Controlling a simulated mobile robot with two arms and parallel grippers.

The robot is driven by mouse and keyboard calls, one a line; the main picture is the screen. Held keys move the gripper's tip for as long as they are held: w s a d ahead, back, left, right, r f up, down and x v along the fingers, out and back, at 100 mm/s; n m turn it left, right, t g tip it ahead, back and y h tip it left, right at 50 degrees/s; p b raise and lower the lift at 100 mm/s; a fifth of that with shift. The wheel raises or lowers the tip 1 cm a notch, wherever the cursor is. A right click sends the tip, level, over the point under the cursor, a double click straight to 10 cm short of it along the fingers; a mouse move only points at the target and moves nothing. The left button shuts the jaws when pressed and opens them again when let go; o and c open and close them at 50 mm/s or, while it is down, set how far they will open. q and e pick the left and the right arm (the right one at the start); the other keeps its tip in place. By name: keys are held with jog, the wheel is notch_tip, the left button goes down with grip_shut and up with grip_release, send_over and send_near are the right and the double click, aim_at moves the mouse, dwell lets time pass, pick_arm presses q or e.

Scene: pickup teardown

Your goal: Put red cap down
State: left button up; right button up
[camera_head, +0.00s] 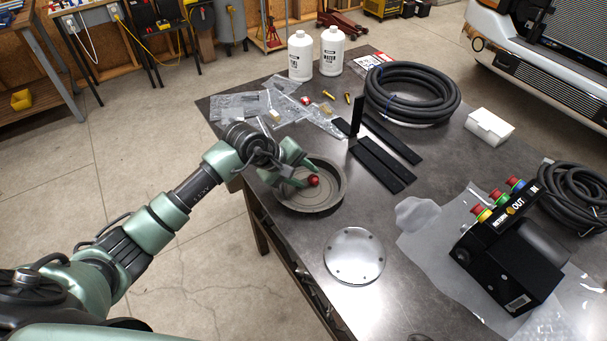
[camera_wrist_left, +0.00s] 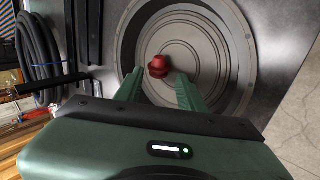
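The red cap (camera_head: 314,180) is in the round grey metal pan (camera_head: 337,199) at the near left part of the table. In the left wrist view the red cap (camera_wrist_left: 158,66) lies over the pan's ringed floor, near the middle. My left gripper (camera_head: 305,174) reaches into the pan from the left. In the wrist view its two green fingers (camera_wrist_left: 159,76) are spread apart, with the cap between and just beyond their tips. I see a gap on both sides of the cap, so the gripper looks open. My right gripper is not in view.
A round metal plate (camera_head: 354,256) lies in front of the pan. Black strips (camera_head: 378,162), a coiled black hose (camera_head: 412,93), two white bottles (camera_head: 300,56) and plastic bags (camera_head: 245,105) lie behind. A black control box (camera_head: 510,255) stands at the right.

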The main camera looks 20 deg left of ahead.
pick_arm(q)
jog(key=shift+s+a+f, duration=0.1)
jog(key=shift+s+f, duration=0.25)
jog(key=shift+f, duration=0.15)
notch_tip(320, 180, up, 8)
jog(key=p, duration=0.2)
jog(key=shift+w+f+p, duration=0.2)
jog(key=shift+f+p, duration=0.05)
jog(key=shift+p, duration=0.15)
